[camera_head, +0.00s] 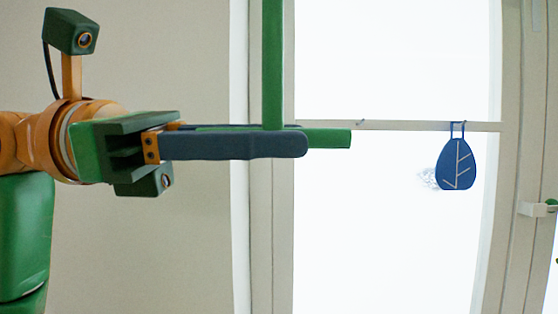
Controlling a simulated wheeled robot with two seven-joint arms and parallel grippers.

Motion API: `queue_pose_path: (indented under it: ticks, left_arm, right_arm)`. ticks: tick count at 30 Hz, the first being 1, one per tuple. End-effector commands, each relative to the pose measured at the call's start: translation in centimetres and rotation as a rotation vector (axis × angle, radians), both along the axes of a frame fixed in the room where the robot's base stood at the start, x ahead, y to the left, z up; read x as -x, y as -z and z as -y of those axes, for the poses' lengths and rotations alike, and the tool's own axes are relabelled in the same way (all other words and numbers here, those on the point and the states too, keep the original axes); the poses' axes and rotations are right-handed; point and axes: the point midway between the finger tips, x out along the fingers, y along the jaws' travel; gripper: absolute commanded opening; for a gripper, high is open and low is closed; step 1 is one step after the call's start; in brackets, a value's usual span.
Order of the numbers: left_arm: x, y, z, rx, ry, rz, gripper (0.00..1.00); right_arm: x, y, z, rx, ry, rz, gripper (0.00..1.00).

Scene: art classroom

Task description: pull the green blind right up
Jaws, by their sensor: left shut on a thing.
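A green vertical bar (272,65) comes down from the top edge of the head view to a green crossbar (330,138), which looks like the pull handle of the blind. The blind's cloth does not show. My left gripper (290,143) reaches in from the left, level, with its long dark fingers shut on the crossbar. The near finger hides much of the crossbar; its right end sticks out past the fingertips. My right gripper is not in view.
A bright window with a pale frame (400,125) stands behind. A blue leaf-shaped ornament (455,165) hangs from its horizontal bar, right of the crossbar and apart from it. A white window handle (538,209) is at the right edge. A plain wall (160,230) is at left.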

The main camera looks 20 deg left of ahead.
Motion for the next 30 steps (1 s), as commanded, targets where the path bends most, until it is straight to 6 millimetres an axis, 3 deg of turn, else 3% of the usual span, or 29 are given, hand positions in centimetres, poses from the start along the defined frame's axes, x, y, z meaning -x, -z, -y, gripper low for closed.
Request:
queue_pose_path:
  ticks: [1,4,16,17,19,27,30]
  left_arm:
    - [-0.3,-2.2,-0.1,0.003,-0.007,-0.005,0.0]
    - [-0.3,-3.3,-0.1,0.003,-0.008,-0.008,0.0]
    - [-0.3,-3.6,-0.1,0.009,-0.009,-0.004,0.0]
    - [-0.3,-3.6,-0.1,0.009,-0.009,-0.004,0.3]
    - [-0.3,-3.6,-0.1,0.007,-0.009,-0.004,0.49]
    - [-0.4,-3.4,-0.1,0.003,-0.009,-0.008,0.5]
    - [-0.1,-3.3,-1.1,0.005,-0.012,-0.008,0.5]
  right_arm:
    - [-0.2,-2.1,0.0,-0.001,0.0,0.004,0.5]
    - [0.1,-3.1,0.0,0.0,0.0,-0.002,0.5]
    - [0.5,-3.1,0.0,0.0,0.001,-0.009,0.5]
    - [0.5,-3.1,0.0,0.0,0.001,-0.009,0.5]
    - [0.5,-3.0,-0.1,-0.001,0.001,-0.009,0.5]
    - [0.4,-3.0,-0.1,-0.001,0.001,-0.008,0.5]
    - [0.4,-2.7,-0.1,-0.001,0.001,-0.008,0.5]
